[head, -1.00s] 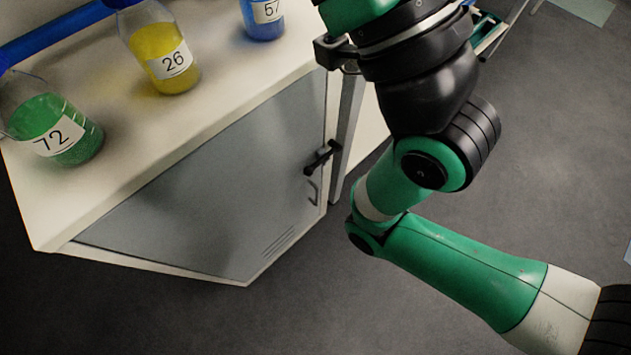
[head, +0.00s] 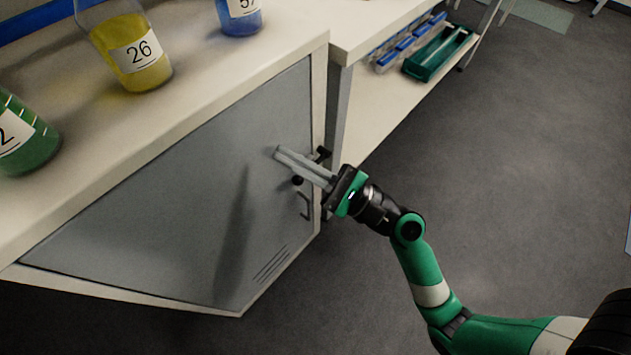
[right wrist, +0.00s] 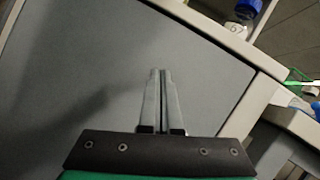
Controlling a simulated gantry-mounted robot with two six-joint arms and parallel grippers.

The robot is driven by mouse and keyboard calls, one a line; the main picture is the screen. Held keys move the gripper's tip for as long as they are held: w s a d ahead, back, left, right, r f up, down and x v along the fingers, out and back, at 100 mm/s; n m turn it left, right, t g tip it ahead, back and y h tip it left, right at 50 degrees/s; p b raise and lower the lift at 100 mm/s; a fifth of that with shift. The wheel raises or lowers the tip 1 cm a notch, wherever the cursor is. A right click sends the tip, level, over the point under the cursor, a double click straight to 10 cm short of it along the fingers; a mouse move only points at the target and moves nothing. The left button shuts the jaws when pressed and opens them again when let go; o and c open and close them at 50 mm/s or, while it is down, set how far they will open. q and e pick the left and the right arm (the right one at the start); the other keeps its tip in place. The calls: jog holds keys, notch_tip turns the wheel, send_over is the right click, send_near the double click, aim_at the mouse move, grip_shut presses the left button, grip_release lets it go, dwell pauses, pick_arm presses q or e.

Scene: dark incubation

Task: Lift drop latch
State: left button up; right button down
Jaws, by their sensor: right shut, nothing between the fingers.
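The black drop latch (head: 321,154) sits near the right edge of the grey cabinet door (head: 215,195), partly hidden behind my right gripper (head: 278,152). One dark knobbed end (head: 297,180) shows below the fingers. My right gripper is shut and empty, with its fingers pointing left in front of the door. In the right wrist view the shut fingers (right wrist: 161,72) lie side by side before the door, and the latch does not show there. I cannot tell whether the gripper touches the latch. My left gripper is not in view.
A pull handle (head: 305,206) is on the door below the latch. Bottles with green (head: 25,140), yellow (head: 140,65) and blue (head: 240,16) contents stand on the cabinet top. A shelf with a green tray (head: 437,55) is at the right. The floor at right is clear.

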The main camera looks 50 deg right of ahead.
pick_arm(q)
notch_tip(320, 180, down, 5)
jog(key=b, duration=0.3)
jog(key=shift+b, duration=0.4)
pick_arm(e)
jog(key=s+d+f+m+g+h, duration=0.1)
jog(key=s+d+f+m+h, duration=0.1)
jog(key=f, duration=0.5)
jog(key=s+d+f+m+g+h, duration=0.1)
jog(key=s+d+f+m+h, duration=0.1)
jog(key=f, duration=0.6)
jog(key=s+d+f+m+h, duration=0.2)
jog(key=s+f+m, duration=0.3)
jog(key=f, duration=0.3)
jog(key=shift+s+d+m+g+h, duration=0.4)
jog(key=shift+s+h, duration=0.15)
jog(key=shift+h, duration=0.35)
jog(key=shift+r, duration=0.1)
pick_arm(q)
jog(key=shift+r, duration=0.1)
pick_arm(e)
jog(key=shift+w, duration=0.1)
pick_arm(q)
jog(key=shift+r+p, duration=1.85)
jog(key=shift+p, duration=0.05)
pick_arm(e)
jog(key=w+r, duration=0.4)
jog(key=w, duration=0.6)
jog(key=shift+w+r, duration=0.2)
jog(key=shift+w, duration=0.15)
